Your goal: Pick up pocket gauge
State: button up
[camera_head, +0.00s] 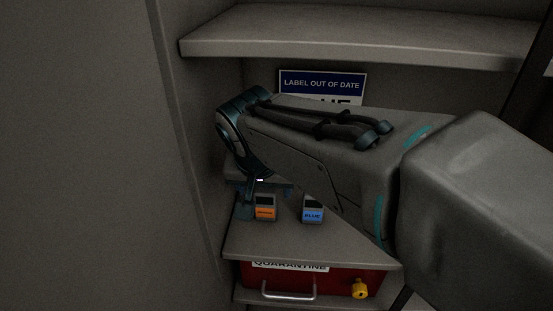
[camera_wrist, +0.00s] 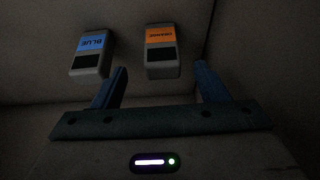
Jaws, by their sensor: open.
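Two small grey pocket gauges with dark screens stand on the middle shelf. One has an orange label reading ORANGE (camera_head: 265,208); the other has a blue label reading BLUE (camera_head: 312,210). In the wrist view the orange gauge (camera_wrist: 161,50) lies ahead of my gripper (camera_wrist: 161,68), in line with the gap between the two fingers. The blue gauge (camera_wrist: 92,50) lies left of it, beyond the left finger. My gripper is open and empty. In the head view my gripper (camera_head: 262,195) is just behind the orange gauge, partly hidden; contact cannot be told.
The gauges' shelf (camera_head: 300,242) has bare room in front. An upper shelf (camera_head: 360,38) overhangs my arm. A sign reading LABEL OUT OF DATE (camera_head: 322,82) is on the back wall. A red QUARANTINE drawer (camera_head: 325,280) with a metal handle and yellow knob (camera_head: 359,289) sits below. A side wall (camera_head: 195,150) is close on the left.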

aim_at(264, 192)
jog(key=x, duration=0.6)
jog(key=shift+w+a, duration=0.15)
jog(key=shift+w, duration=0.25)
jog(key=c, duration=1.2)
